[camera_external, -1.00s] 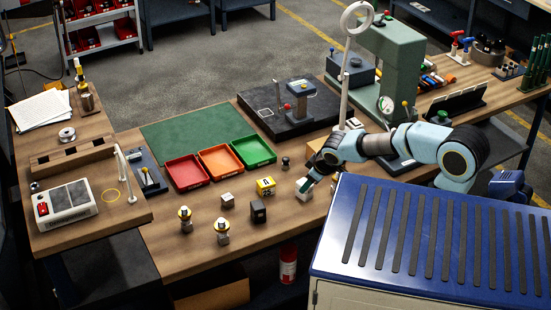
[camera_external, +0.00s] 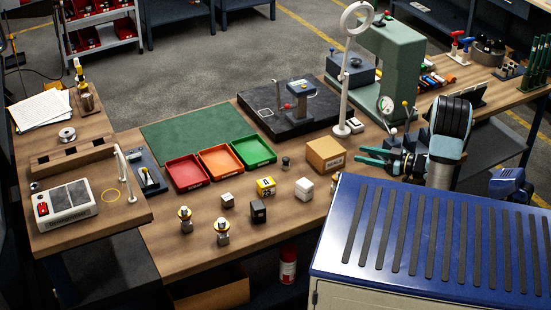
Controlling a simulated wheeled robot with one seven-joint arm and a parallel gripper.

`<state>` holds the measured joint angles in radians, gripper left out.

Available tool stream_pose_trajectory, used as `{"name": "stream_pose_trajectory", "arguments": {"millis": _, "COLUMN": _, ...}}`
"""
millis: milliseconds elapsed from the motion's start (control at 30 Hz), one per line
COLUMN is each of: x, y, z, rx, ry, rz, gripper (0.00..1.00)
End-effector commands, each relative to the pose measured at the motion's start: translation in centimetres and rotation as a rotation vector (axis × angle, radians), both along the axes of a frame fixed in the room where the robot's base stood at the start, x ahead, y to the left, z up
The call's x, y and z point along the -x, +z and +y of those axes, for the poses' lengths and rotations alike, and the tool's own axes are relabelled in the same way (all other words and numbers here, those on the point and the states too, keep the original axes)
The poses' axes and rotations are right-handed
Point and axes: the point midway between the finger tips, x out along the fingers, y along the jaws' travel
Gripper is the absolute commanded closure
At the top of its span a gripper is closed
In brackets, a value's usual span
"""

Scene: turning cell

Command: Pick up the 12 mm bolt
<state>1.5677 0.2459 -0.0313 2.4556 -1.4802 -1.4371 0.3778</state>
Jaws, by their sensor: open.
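I cannot tell for certain which object is the 12 mm bolt. Two small upright metal pieces with yellow-ringed tops, one on the left (camera_external: 185,220) and one on the right (camera_external: 222,232), stand near the front edge of the bench; they are too small to identify. A small dark round-topped piece (camera_external: 286,163) stands right of the green tray. My gripper (camera_external: 368,157) is open, its teal fingers apart and pointing left, right of the cardboard box. Nothing shows between the fingers. It is well away from the two yellow-ringed pieces.
Red (camera_external: 187,172), orange (camera_external: 219,162) and green (camera_external: 253,151) trays lie mid-bench. A cardboard box (camera_external: 326,154), white block (camera_external: 304,189), yellow numbered block (camera_external: 266,187) and dark block (camera_external: 258,212) stand nearby. A ring-topped lamp (camera_external: 343,100) rises behind the box. The blue ribbed cabinet top (camera_external: 430,240) fills the front right.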

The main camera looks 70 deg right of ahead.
Motion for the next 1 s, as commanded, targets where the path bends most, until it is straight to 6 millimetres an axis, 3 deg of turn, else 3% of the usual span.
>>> {"name": "stream_pose_trajectory", "arguments": {"millis": 100, "x": 2.8, "y": 0.8, "z": 1.5, "rx": -0.058, "ry": 0.043, "rz": -0.103, "gripper": 0.51}}
{"name": "stream_pose_trajectory", "arguments": {"millis": 400, "x": 2.4, "y": -6.4, "z": 1.5, "rx": -0.061, "ry": 0.05, "rz": -0.101, "gripper": 0.51}}
{"name": "stream_pose_trajectory", "arguments": {"millis": 633, "x": 2.3, "y": -9.8, "z": 1.5, "rx": -0.055, "ry": 0.051, "rz": -0.1, "gripper": 0.51}}
{"name": "stream_pose_trajectory", "arguments": {"millis": 1000, "x": -2.4, "y": -9.9, "z": 1.0, "rx": -0.05, "ry": 0.053, "rz": -0.098, "gripper": 0.51}}
